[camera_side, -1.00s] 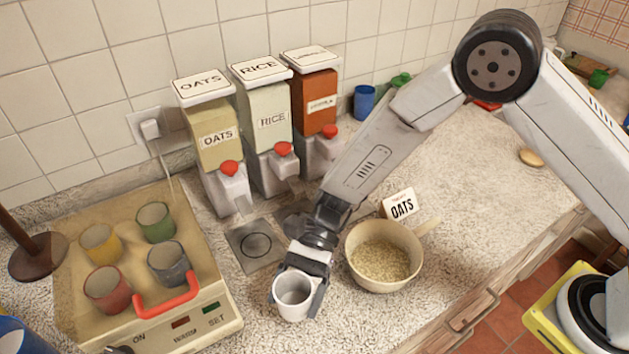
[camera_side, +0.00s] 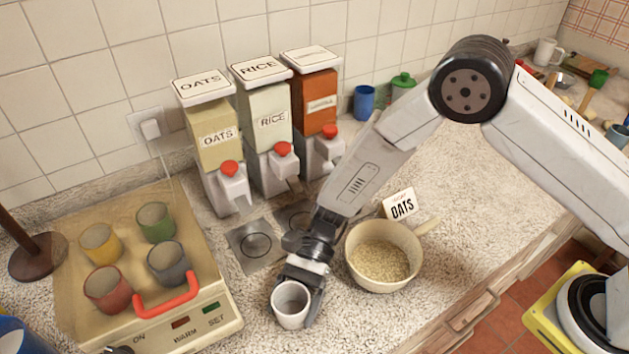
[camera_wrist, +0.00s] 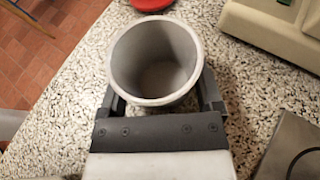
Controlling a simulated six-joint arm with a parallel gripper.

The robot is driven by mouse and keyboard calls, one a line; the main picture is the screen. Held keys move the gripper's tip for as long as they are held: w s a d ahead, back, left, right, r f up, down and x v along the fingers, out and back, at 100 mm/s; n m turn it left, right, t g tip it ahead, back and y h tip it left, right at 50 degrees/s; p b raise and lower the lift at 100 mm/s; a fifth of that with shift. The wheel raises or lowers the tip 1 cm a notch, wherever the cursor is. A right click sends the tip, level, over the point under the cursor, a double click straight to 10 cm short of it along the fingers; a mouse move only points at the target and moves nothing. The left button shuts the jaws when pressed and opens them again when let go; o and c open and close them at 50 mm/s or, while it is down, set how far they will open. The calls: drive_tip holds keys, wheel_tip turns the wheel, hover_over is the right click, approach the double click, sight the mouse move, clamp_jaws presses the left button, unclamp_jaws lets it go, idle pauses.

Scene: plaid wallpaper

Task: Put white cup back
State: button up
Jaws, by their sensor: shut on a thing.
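The white cup (camera_side: 291,304) is upright at the counter's front, and it fills the middle of the wrist view (camera_wrist: 156,62). My gripper (camera_side: 298,300) is shut on it, with one finger on each side of the cup in the wrist view (camera_wrist: 160,95). The cup looks empty inside. I cannot tell whether its base touches the counter. Two square metal plates lie behind it: one with a ring mark (camera_side: 256,246), and another (camera_side: 295,215) partly hidden by my arm.
A warmer (camera_side: 215,290) at left holds several coloured cups and has a red handle (camera_side: 166,296). A bowl of oats (camera_side: 381,262) stands close right of my gripper, by an OATS card (camera_side: 401,204). Three dispensers (camera_side: 264,125) stand behind. Speckled counter is free at right.

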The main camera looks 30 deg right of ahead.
drive_tip(key=shift+f, duration=0.15)
drive_tip(key=o, duration=1.3)
drive_tip(key=shift+c, duration=0.2)
drive_tip(key=shift+r, duration=0.2)
drive_tip(key=v, duration=1.2)
drive_tip(key=shift+f, duration=0.15)
drive_tip(key=shift+d, duration=0.1)
